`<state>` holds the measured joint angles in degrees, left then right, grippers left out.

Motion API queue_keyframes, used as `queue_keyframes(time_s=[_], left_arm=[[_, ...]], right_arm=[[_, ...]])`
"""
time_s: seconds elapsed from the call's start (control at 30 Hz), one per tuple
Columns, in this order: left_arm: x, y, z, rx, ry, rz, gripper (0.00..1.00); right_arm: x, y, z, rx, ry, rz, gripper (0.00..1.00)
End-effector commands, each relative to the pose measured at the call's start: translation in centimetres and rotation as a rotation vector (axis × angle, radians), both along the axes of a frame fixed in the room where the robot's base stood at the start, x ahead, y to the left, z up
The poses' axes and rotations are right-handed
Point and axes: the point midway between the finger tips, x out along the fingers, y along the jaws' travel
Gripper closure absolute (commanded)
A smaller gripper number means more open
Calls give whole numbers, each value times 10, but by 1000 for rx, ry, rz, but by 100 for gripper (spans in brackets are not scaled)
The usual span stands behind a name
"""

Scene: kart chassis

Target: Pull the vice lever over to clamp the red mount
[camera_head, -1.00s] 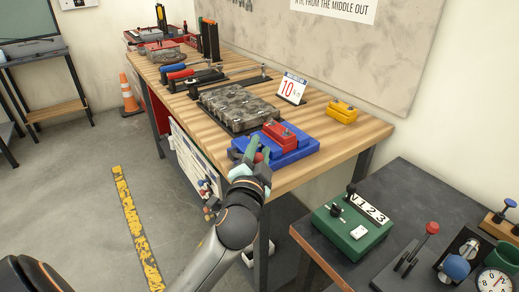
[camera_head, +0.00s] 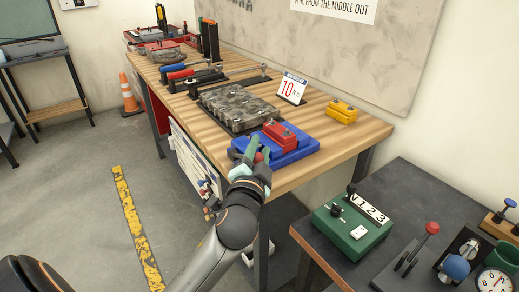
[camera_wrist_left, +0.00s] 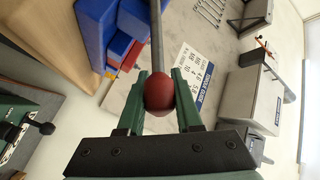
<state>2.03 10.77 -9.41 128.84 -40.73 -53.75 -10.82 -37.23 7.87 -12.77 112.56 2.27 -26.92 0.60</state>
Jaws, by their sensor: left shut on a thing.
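The blue vice (camera_head: 294,154) stands at the front right end of the wooden bench. The red mount (camera_head: 280,132) sits in it. In the left wrist view the blue vice (camera_wrist_left: 97,28) and the red mount (camera_wrist_left: 121,48) are at the upper left. The vice lever is a grey rod (camera_wrist_left: 156,35) with a red ball knob (camera_wrist_left: 159,93). My left gripper (camera_wrist_left: 159,92) is shut on the knob, one green finger on each side. In the head view my left gripper (camera_head: 257,156) is at the vice's near left side, partly hiding the lever. My right gripper is not in view.
A green box (camera_head: 352,228) is on the dark table at the right. Bench between vice and yellow block is clear.

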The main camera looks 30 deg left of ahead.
Motion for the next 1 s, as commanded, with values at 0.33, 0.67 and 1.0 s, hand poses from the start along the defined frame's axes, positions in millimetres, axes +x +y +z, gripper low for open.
queue_keyframes(time_s=[0.33,0.67,1.0], left_arm=[[-1,-6,-22,133,-51,-4,100],[-2,-9,-24,163,-54,-6,100],[-2,-8,-24,163,-55,-6,39]], right_arm=[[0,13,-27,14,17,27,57],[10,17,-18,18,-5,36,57],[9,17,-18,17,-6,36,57]])
